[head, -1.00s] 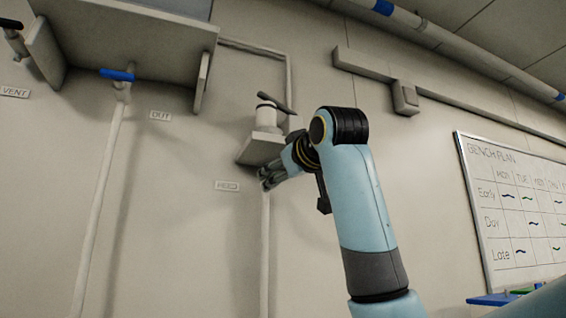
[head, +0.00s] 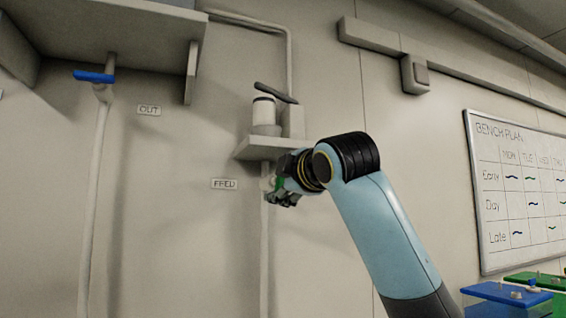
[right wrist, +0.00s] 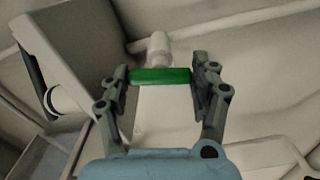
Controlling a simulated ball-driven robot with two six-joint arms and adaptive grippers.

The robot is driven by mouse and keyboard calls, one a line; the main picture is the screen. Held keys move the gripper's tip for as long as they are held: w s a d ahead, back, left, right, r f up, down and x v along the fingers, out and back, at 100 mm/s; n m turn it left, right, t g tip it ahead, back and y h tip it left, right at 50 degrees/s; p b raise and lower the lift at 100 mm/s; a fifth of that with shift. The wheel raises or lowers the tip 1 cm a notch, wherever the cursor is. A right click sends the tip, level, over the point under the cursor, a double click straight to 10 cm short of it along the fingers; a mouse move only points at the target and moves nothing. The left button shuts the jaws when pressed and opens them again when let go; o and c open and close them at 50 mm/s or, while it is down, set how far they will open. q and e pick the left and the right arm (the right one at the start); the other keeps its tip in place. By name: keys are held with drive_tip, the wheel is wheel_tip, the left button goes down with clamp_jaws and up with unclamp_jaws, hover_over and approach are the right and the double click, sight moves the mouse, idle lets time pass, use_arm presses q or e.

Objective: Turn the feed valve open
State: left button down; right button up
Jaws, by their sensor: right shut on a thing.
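The feed valve's green handle (right wrist: 160,76) lies between the two fingers of my right gripper (right wrist: 165,78) in the right wrist view, a fingertip at each end. It lies crosswise to the pale pipe (right wrist: 158,48). In the head view only a bit of the green handle (head: 278,184) shows, mostly hidden by my right gripper (head: 270,188), which is at the pipe below a small shelf. The FEED label (head: 224,184) is on the wall just left of it. My left gripper is not in view.
The small shelf (head: 262,153) with a white jar (head: 264,110) is just above my right gripper. A blue-handled valve (head: 94,76) near the OUT label (head: 149,110) is at left. A whiteboard (head: 515,190) hangs at right, with blue and green boxes below it.

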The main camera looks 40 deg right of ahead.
drive_tip(key=shift+n+p, duration=1.4)
drive_tip(key=shift+f, duration=0.1)
drive_tip(key=o, duration=1.1)
drive_tip(key=shift+c, duration=0.2)
drive_tip(key=shift+o, duration=0.6)
